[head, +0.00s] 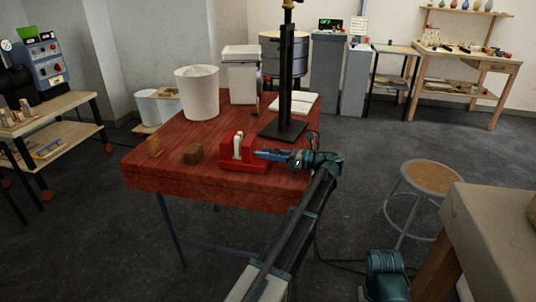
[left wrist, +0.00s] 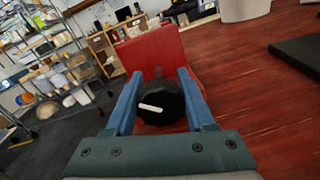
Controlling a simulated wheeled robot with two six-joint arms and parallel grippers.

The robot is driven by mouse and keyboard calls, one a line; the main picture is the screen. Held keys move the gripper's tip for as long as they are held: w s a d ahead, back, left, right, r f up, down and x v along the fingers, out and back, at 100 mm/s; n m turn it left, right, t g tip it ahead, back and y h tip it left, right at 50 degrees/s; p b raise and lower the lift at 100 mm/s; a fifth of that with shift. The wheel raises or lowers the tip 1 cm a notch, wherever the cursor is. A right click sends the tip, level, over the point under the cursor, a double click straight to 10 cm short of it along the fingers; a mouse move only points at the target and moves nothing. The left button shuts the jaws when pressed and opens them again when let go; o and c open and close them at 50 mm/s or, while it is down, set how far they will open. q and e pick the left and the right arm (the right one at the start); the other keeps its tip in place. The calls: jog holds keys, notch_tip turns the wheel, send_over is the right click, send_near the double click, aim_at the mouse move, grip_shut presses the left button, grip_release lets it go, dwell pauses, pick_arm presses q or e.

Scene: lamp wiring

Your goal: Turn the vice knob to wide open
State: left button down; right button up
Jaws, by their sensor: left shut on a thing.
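The red vice (head: 243,163) stands near the front edge of the red wooden table, with pale upright pieces (head: 238,145) in its middle. In the left wrist view the vice (left wrist: 160,55) is straight ahead. Its black round knob (left wrist: 168,112) carries a white pointer mark, which lies slightly tilted from horizontal. My left gripper (head: 265,155) reaches the vice from the right. Its blue fingers (left wrist: 158,100) are shut on the knob, one on each side. In the head view the fingers hide the knob. The jaw gap is too small to judge. My right gripper is out of view.
A black lamp stand (head: 284,128) stands close behind my gripper. A white bin (head: 197,92) is farther back. A stool (head: 433,174) is at the right.

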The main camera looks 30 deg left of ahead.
pick_arm(q)
jog(key=n, duration=0.3)
jog(key=shift+n, duration=0.3)
jog(key=shift+n+b, duration=0.35)
jog(key=shift+n, duration=1.25)
jog(key=shift+r, duration=0.1)
jog(key=shift+c, duration=1.4)
grip_release()
